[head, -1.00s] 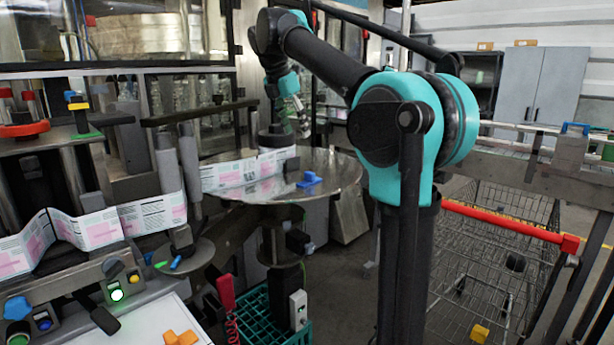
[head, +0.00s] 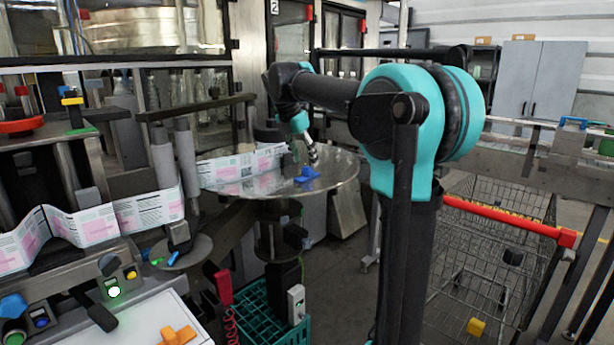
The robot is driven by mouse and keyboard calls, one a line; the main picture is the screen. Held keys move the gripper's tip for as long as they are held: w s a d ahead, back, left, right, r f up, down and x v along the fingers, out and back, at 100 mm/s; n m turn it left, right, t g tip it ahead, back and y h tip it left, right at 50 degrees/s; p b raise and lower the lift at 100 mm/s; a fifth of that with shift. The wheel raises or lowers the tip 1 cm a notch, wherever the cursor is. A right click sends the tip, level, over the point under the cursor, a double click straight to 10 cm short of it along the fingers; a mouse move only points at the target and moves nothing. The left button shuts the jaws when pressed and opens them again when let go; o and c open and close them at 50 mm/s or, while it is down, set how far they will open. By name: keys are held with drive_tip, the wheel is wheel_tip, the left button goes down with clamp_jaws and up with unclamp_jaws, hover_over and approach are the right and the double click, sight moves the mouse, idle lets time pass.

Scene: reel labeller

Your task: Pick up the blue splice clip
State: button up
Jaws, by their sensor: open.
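The blue splice clip (head: 307,174) lies on the round metal reel table (head: 340,181), right of the label strip's end. My gripper (head: 313,160) is just above and slightly right of the clip, pointing down at a tilt. It is open and seems empty. It looks small and partly blurred here, and I cannot tell whether its fingers touch the clip.
The printed label strip (head: 240,166) stands on edge across the left of the reel table. A dark block (head: 287,162) stands at its end beside the clip. A green crate (head: 275,322) is below. A wire cart (head: 500,250) with a red handle stands right.

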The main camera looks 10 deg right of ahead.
sight(308, 167)
drive_tip(key=x, duration=0.4)
drive_tip(key=shift+s+f, duration=0.1)
drive_tip(key=shift+s, duration=0.15)
drive_tip(key=shift+c, duration=0.2)
drive_tip(key=c, duration=1.1)
